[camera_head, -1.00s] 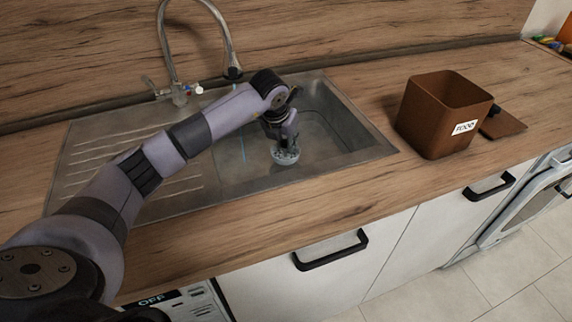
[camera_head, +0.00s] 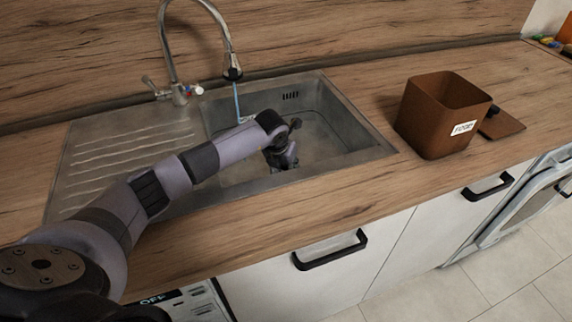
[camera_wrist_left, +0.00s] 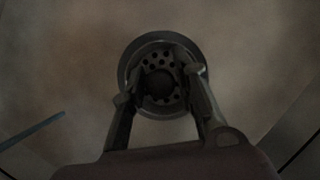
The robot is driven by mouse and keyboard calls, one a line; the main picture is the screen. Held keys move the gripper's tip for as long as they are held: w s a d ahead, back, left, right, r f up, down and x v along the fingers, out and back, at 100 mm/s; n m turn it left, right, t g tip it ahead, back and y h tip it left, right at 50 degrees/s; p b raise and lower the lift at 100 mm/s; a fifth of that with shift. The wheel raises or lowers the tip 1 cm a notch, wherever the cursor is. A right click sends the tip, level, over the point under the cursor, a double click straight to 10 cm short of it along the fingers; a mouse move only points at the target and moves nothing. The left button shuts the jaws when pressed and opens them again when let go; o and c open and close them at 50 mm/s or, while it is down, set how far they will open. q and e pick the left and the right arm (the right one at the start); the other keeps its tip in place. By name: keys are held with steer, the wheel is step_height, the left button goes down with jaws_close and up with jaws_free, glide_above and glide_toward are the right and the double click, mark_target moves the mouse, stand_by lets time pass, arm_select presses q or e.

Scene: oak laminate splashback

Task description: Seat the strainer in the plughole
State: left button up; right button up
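The strainer (camera_wrist_left: 172,96), a round dark disc with several holes and a central knob, shows in the left wrist view inside the metal ring of the plughole (camera_wrist_left: 129,68). Whether it sits flush in the ring is too dark to tell. My left gripper (camera_wrist_left: 160,84) points straight down, with its fingers closed in on either side of the strainer's knob. In the head view the left gripper (camera_head: 282,162) is low in the sink basin (camera_head: 335,140), and the strainer and plughole are hidden behind it and the front rim. My right gripper is not in view.
A thin bluish stream runs from the tap (camera_head: 233,72) into the basin, left of my gripper. The ribbed drainboard (camera_head: 120,150) lies left. A brown food box (camera_head: 435,120) stands on the counter at right, with a brown lid (camera_head: 503,124) beside it.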

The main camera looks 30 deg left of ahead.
arm_select(q)
steer(key=shift+o, duration=1.3)
steer(key=shift+r, duration=0.15)
steer(key=shift+f, duration=0.2)
steer(key=b+v, duration=0.1)
steer(key=v, duration=1.6)
steer(key=shift+s+b, duration=0.25)
steer(key=shift+b, duration=0.15)
steer(key=shift+a, duration=0.15)
